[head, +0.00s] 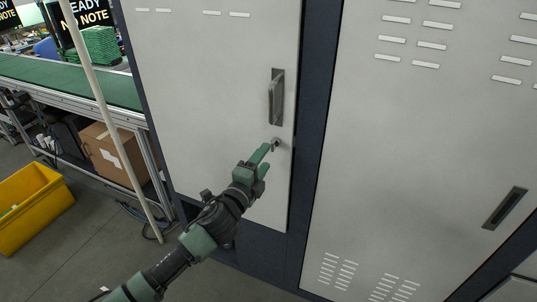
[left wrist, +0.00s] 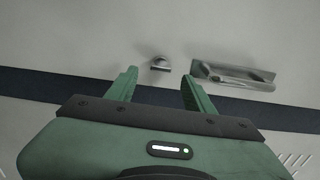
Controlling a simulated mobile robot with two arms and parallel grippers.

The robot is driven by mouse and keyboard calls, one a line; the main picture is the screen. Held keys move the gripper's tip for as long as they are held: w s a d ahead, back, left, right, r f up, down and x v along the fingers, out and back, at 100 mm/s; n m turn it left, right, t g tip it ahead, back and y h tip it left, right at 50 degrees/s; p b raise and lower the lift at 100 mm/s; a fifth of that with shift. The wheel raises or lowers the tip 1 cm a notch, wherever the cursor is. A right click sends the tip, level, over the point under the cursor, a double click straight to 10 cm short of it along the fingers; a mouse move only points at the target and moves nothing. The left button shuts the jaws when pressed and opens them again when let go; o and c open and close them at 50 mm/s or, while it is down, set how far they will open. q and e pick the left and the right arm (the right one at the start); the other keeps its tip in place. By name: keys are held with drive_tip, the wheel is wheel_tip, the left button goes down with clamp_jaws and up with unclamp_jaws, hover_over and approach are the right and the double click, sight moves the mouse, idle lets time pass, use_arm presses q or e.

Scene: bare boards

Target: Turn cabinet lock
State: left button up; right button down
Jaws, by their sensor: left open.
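The cabinet lock (head: 277,143) is a small round metal knob on the light grey cabinet door (head: 215,75), just below the door's upright handle (head: 276,97). My left gripper (head: 266,158) is in front of the door, just below and left of the lock. In the left wrist view the lock (left wrist: 159,63) shows beyond the open fingers of my left gripper (left wrist: 160,85), roughly between them and a little ahead of the tips. The fingers look empty and apart from the lock. The handle (left wrist: 232,74) lies right of the lock there. My right gripper is not in view.
A second grey cabinet door (head: 410,160) with a recessed handle (head: 505,208) stands to the right, past a dark blue frame (head: 314,110). At left are a green-topped conveyor (head: 60,78), a pale pole (head: 110,115), a cardboard box (head: 108,152) and a yellow bin (head: 30,205).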

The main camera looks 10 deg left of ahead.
use_arm(q)
drive_tip(key=s, duration=0.3)
drive_tip(key=shift+a, duration=0.3)
drive_tip(key=s+a+f+n+g+y, duration=0.1)
drive_tip(key=s+a+f+n+g, duration=0.3)
drive_tip(key=f, duration=0.9)
drive_tip(key=s+a+f+n+g+y, duration=0.15)
drive_tip(key=s+f, duration=0.35)
drive_tip(key=f, duration=0.8)
drive_tip(key=s+a+f+n+g+y, duration=0.1)
drive_tip(key=s+a+f+n+g, duration=0.3)
drive_tip(key=f, duration=1)
drive_tip(key=s+f+n+g, duration=0.2)
drive_tip(key=s+f, duration=0.5)
drive_tip(key=s, duration=0.7)
drive_tip(key=s+d+f+n+g, duration=0.1)
drive_tip(key=s+f, duration=0.6)
drive_tip(key=s, duration=0.7)
drive_tip(key=s+d+f+n+g, duration=0.1)
drive_tip(key=s+f+n+g, duration=0.3)
drive_tip(key=s, duration=1)
wheel_tip(320, 180, down, 3)
drive_tip(key=shift+s+d+r+n, duration=0.1)
drive_tip(key=shift+s+d+n, duration=0.1)
drive_tip(key=shift+n, duration=0.55)
